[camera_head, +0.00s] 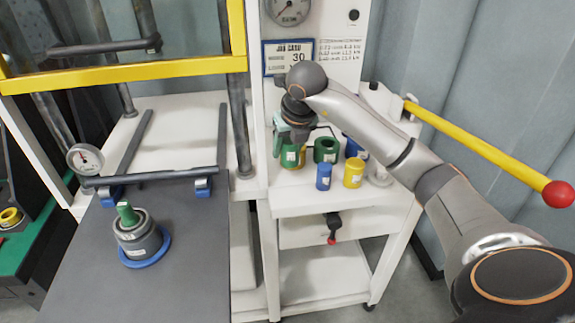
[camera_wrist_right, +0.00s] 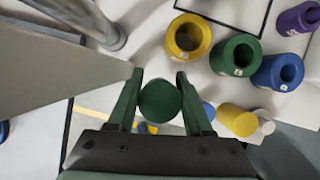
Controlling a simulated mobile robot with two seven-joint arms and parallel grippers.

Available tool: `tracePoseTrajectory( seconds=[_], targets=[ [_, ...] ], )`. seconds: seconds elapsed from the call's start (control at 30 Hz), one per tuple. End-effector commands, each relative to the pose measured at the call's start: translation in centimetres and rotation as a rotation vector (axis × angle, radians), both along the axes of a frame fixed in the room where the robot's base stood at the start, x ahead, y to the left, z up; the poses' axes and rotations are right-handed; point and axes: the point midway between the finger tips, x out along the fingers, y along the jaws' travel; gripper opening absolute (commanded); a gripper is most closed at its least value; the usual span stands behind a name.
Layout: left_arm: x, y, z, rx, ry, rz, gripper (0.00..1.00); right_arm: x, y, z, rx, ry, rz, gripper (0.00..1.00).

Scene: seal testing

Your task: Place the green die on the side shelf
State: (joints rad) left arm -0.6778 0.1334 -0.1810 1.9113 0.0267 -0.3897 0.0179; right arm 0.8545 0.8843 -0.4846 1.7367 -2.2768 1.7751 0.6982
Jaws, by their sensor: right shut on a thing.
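My right gripper (camera_wrist_right: 159,105) is shut on the green die (camera_wrist_right: 159,101), a solid green cylinder whose round end shows between the two fingers. In the head view the gripper (camera_head: 289,143) points down at the left part of the white side shelf (camera_head: 290,205), and the die (camera_head: 290,157) shows below it with a pale label. I cannot tell whether the die touches the shelf top. A separate hollow green cylinder (camera_head: 326,150) stands just right of it and also shows in the wrist view (camera_wrist_right: 236,54). My left gripper is not in view.
A blue cylinder (camera_head: 323,177) and a yellow one (camera_head: 353,173) stand at the shelf's front. Hollow yellow (camera_wrist_right: 188,36), blue (camera_wrist_right: 279,70) and purple (camera_wrist_right: 299,18) cylinders stand nearby. The press post (camera_head: 238,125) is close on the left. A yellow lever (camera_head: 475,145) sticks out at right.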

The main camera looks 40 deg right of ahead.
Motion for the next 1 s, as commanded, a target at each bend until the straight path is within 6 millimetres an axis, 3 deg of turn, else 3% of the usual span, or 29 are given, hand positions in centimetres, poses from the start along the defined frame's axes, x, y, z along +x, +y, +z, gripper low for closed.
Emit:
tracePoseTrajectory(
  seconds=[0.03,0.1,0.33,0.5,0.97,1.0],
  targets=[
    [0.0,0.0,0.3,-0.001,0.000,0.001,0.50,0.7,-0.4,0.2,0.001,0.000,-0.002,0.00],
    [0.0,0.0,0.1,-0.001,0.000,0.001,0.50,0.4,-0.2,-1.8,-0.001,0.005,0.001,0.00],
    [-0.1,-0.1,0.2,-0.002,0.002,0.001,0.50,0.4,-0.2,-3.7,0.000,0.000,0.001,0.00],
    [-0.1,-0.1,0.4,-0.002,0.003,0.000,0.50,0.3,-0.2,-6.3,0.000,0.002,0.000,0.00],
    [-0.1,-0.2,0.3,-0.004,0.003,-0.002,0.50,0.7,-0.4,-7.3,-0.001,-0.003,0.000,0.00],
    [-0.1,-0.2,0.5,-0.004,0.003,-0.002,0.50,0.7,-0.4,-7.3,-0.001,0.000,0.000,0.55]
  ],
)
